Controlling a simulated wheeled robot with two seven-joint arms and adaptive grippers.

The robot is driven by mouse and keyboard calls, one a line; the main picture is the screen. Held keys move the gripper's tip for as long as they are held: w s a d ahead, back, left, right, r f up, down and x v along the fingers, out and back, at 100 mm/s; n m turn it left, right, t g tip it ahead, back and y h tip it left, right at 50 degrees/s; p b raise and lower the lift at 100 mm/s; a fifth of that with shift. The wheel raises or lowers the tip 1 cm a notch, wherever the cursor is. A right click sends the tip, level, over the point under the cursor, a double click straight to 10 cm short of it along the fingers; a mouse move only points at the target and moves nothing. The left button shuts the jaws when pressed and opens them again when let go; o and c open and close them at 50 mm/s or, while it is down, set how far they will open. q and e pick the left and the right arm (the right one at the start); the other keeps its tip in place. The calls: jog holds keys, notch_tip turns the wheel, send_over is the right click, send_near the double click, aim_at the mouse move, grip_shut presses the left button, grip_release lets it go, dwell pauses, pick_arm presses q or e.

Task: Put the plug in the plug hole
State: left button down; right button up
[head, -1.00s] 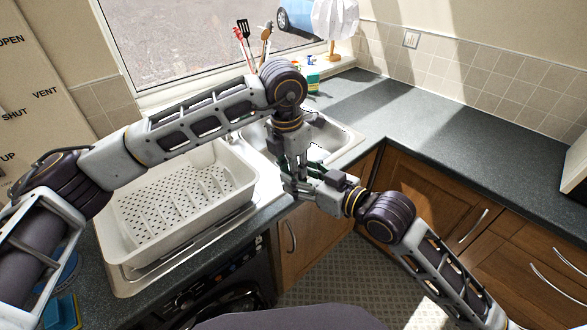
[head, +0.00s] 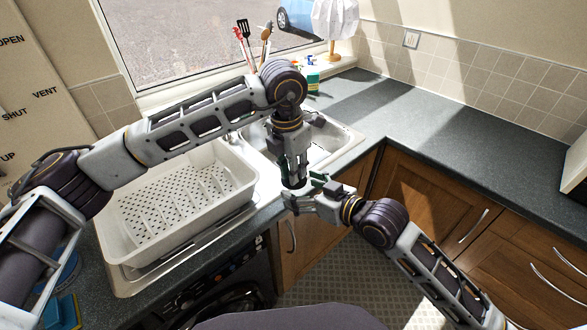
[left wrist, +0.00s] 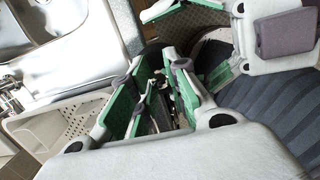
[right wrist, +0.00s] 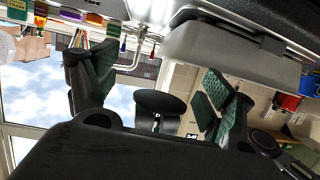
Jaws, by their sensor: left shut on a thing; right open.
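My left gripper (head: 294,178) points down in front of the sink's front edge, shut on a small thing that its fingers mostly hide. In the left wrist view its green-padded fingers (left wrist: 152,105) close around dark and pale parts. My right gripper (head: 308,196) meets it from the lower right and is open. In the right wrist view a dark round disc, apparently the plug (right wrist: 158,103), with a short metal stem, shows between my right gripper's spread green pads (right wrist: 156,95). The sink (head: 345,138) lies behind the grippers, partly covered by my left arm. The plug hole is not visible.
A white dish rack (head: 240,195) stands on the drainer left of the sink. Utensils (head: 243,40) and a green bottle (head: 313,78) stand by the window. The dark worktop (head: 440,125) right of the sink is clear. Wooden cupboards (head: 415,195) are below.

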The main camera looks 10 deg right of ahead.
jog(key=w+d+f+m+h, duration=0.1)
jog(key=w+d+f+h, duration=0.15)
jog(key=f, duration=0.45)
jog(key=w+d+f+m+h, duration=0.15)
jog(key=d+f, duration=0.25)
jog(key=f, duration=0.4)
jog(key=w+d+f+m+h, duration=0.1)
jog(key=w+d+f, duration=0.25)
jog(key=f, duration=0.35)
jog(key=s+d+f+m+g+h, duration=0.1)
jog(key=s+d+f, duration=0.15)
jog(key=f, duration=0.45)
jog(key=s+d+f+g+h, duration=0.1)
jog(key=s+d+f, duration=0.15)
jog(key=f, duration=0.55)
jog(key=s+d+f+m+g+h, duration=0.1)
jog(key=s+d+f, duration=0.15)
jog(key=f, duration=0.45)
jog(key=s+d+f+g+h, duration=0.1)
jog(key=s+d+f+g, duration=0.3)
jog(key=s+f, duration=1.45)
jog(key=s+f+g, duration=0.1)
jog(key=s+f, duration=0.4)
jog(key=s, duration=0.6)
jog(key=s+f+g, duration=0.2)
jog(key=s+f, duration=0.3)
jog(key=s, duration=0.6)
jog(key=shift+s+a+h, duration=0.2)
jog(key=shift+s+h, duration=0.1)
jog(key=shift+s, duration=0.05)
